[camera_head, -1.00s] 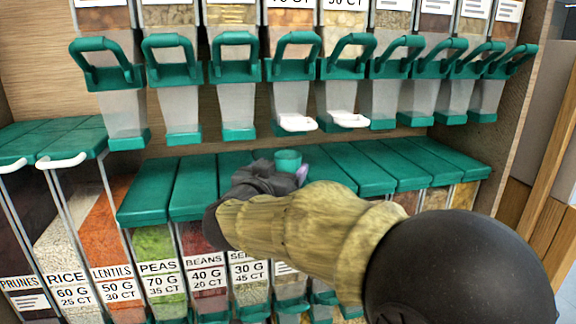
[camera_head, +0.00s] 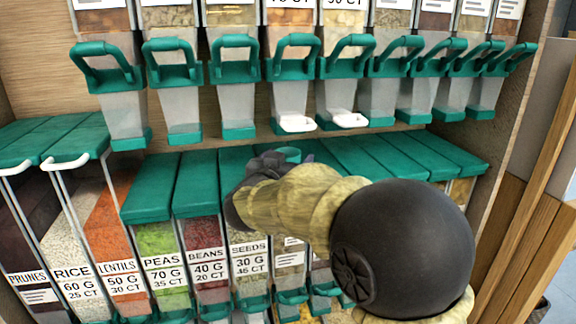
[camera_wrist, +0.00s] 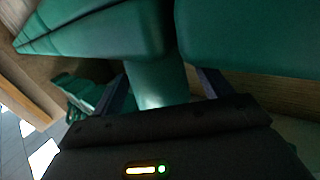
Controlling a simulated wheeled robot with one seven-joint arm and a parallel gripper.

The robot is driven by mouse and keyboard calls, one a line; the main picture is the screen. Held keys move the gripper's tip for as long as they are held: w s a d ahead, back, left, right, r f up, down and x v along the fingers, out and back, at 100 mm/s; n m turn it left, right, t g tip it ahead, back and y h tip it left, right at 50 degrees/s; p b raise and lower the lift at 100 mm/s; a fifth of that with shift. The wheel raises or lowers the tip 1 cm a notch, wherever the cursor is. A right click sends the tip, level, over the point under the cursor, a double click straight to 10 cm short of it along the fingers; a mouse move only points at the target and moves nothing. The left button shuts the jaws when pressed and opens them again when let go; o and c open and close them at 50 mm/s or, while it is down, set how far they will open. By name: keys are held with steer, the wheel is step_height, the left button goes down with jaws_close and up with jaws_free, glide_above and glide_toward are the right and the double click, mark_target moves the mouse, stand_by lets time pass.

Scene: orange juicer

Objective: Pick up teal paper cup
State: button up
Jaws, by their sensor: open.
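The teal paper cup (camera_head: 288,153) stands among the green bin lids at the back of the lower row in the head view. My gripper and forearm hide most of it, and only its upper part shows. My gripper (camera_wrist: 161,88) is open around the cup. In the head view my gripper (camera_head: 274,162) is right at the cup. Whether the fingers touch it I cannot tell.
Green-lidded bins (camera_head: 150,185) with labelled fronts fill the lower shelf. Above them hang clear dispensers with green handles (camera_head: 237,60), two with white spouts (camera_head: 297,123), close above the cup. A wooden side panel (camera_head: 500,150) bounds the shelf on the right.

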steer(key=shift+c, duration=0.2)
steer(key=c, duration=1.1)
steer(key=shift+r, duration=0.15)
step_height(320, 180, up, 2)
steer(key=shift+r+b, duration=0.25)
steer(key=shift+b, duration=0.4)
steer(key=shift+s+a+r, duration=0.1)
steer(key=shift+s+r, duration=0.15)
steer(key=shift+r, duration=0.05)
steer(key=b+v, duration=0.6)
steer(key=v, duration=1.1)
steer(key=shift+s+r, duration=0.1)
steer(key=shift+s, duration=0.15)
